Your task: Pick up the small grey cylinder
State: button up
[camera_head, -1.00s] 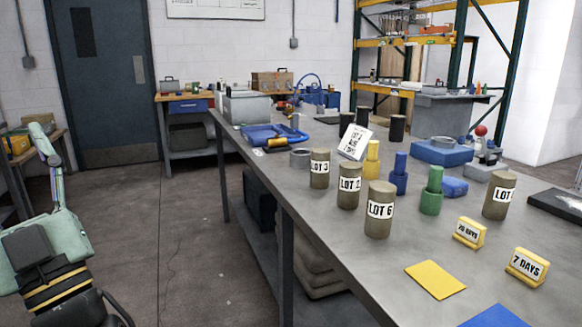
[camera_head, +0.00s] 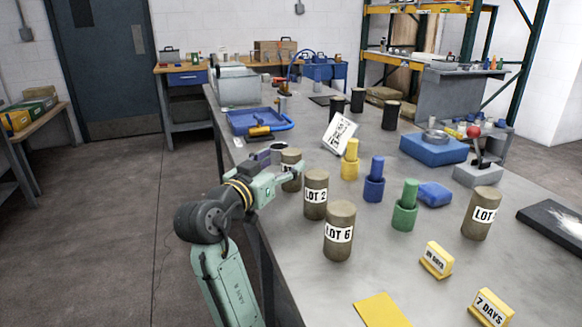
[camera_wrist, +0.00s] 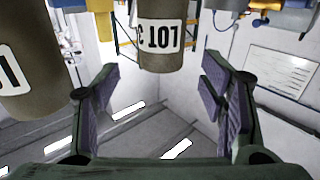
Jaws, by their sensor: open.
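My gripper (camera_head: 284,162) is open at the table's near left edge, in front of the LOT 3 cylinder (camera_head: 291,155), partly covering it. In the wrist view a labelled olive-grey cylinder (camera_wrist: 162,50) hangs inverted at the top, between the open fingers but beyond them. Another labelled cylinder (camera_wrist: 22,80) is at the left, outside the fingers. The jaws hold nothing. A small grey cylinder (camera_head: 283,105) stands near the blue tray at the back. A low grey round piece (camera_head: 278,147) shows just behind the gripper, partly hidden. I cannot tell for certain which one the task means.
The LOT 2 cylinder (camera_head: 315,196) and LOT 6 cylinder (camera_head: 339,232) stand close to the right of my gripper. Yellow (camera_head: 350,162), blue (camera_head: 374,182) and green (camera_head: 404,208) stepped pieces stand beyond. A white code card (camera_head: 339,133) leans behind. The floor at left is clear.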

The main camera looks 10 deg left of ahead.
aim_at(286, 157)
jog(key=p+x, duration=0.1)
jog(key=x, duration=0.1)
jog(key=p+x, duration=0.1)
jog(key=x, duration=0.2)
jog(key=shift+a+r, duration=0.1)
jog(key=shift+r, duration=0.15)
jog(key=shift+w+f, duration=0.1)
jog(key=shift+w, duration=0.25)
jog(key=shift+c, duration=0.2)
grip_shut()
